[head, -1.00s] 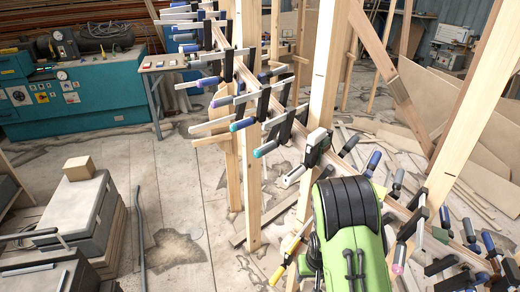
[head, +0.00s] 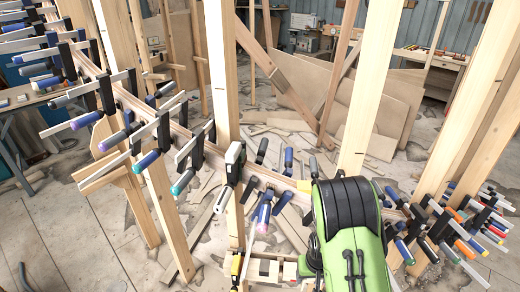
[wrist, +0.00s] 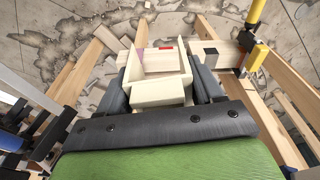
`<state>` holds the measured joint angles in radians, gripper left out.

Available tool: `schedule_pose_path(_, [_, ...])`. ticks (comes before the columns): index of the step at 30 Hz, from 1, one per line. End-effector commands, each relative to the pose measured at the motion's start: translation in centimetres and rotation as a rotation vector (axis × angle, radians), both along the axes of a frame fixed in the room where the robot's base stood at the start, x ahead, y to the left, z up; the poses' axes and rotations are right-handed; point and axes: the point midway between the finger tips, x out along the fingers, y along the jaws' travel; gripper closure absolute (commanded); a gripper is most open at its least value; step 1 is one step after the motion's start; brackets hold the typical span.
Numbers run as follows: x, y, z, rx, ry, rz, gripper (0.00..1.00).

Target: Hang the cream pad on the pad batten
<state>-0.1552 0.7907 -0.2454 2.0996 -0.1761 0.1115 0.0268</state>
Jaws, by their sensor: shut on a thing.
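My gripper (wrist: 160,82) is shut on the cream pad (wrist: 160,95), with a dark finger on each side of it. The pad is a pale block with two upright side walls, open on the far side. Past it in the wrist view a light wooden rail (wrist: 229,49) with a dark square patch runs across; it looks like the pad batten, but I cannot be sure. I cannot tell whether pad and rail touch. In the head view a similar light rail (head: 256,279) shows low beside my green arm, which hides my gripper there.
A clamp with yellow parts (wrist: 257,56) stands right of the pad. Wooden posts (head: 217,70) rise close in front. The curved stringer (head: 130,100) crosses the view, crowded with clamps on both sides. Plywood sheets (head: 385,110) lean behind; scraps litter the floor.

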Motion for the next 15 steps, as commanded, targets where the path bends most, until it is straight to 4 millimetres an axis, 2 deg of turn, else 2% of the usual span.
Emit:
schedule_pose_path(1, [0.0, 0.0, -1.1, 0.0, 0.001, 0.0, 0.74])
schedule_pose_path(11, [0.0, 0.0, -4.8, 0.0, 0.001, 0.0, 0.74])
schedule_pose_path(15, [0.0, 0.0, -7.2, -0.001, 0.001, 0.0, 0.74])
